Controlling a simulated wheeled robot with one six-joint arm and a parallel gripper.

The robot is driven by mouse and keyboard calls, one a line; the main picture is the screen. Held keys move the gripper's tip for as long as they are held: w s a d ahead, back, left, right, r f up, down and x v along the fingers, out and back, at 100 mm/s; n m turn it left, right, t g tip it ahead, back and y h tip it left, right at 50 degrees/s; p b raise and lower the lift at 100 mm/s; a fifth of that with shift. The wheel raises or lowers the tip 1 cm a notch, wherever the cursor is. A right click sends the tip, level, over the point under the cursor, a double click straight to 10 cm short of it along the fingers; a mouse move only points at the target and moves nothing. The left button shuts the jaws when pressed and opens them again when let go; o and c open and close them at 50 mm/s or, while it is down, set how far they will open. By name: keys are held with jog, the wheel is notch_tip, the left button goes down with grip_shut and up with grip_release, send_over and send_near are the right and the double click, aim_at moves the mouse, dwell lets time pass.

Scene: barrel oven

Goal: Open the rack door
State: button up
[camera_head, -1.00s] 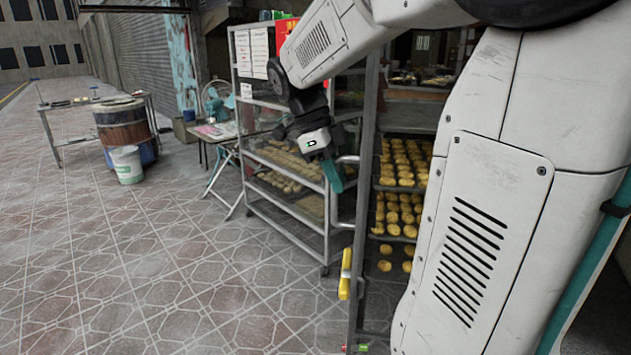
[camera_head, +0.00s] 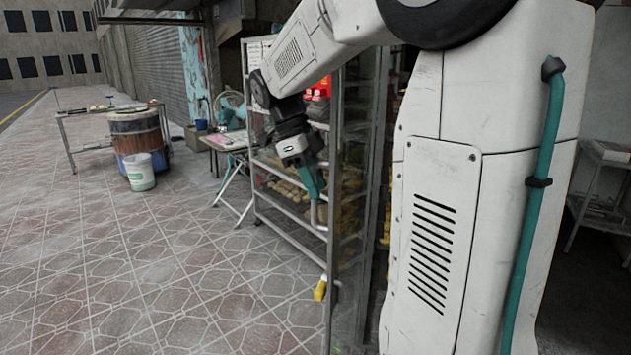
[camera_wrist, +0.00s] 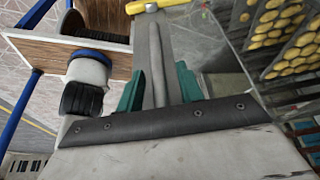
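The rack door (camera_head: 352,215) is a tall glazed panel in a grey metal frame, in the middle of the head view. It stands at an angle, and trays show dimly through its glass. A grey bar handle (camera_head: 318,213) is on its left edge, with a yellow latch (camera_head: 320,289) below; the latch also shows at the top of the wrist view (camera_wrist: 150,5). My gripper (camera_head: 315,190) is at the handle. In the wrist view its teal fingers (camera_wrist: 160,82) lie either side of the grey bar, closed around it. The exact contact is partly hidden.
Trays of yellow buns (camera_wrist: 288,35) are beside the door. The tiled floor (camera_head: 140,265) at front left is clear.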

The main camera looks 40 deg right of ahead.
jog(key=v, duration=0.7)
jog(key=shift+w+r, duration=0.15)
jog(key=shift+r, duration=0.2)
jog(key=shift+a, duration=0.1)
dwell(0.3)
jog(key=s+a+f+n+t, duration=0.1)
jog(key=s+a+f+n, duration=0.3)
jog(key=n, duration=0.6)
jog(key=s+a+f+n+t+y, duration=0.1)
jog(key=s+a+f+n+t, duration=0.1)
jog(key=s+a+f+n, duration=0.2)
jog(key=s+a+f+n+t+y, duration=0.1)
jog(key=s+a+f+n, duration=0.3)
jog(key=s+a+n, duration=0.4)
jog(key=s+n+t, duration=0.1)
jog(key=s+n, duration=0.3)
jog(key=n, duration=0.4)
jog(key=shift+f, duration=0.25)
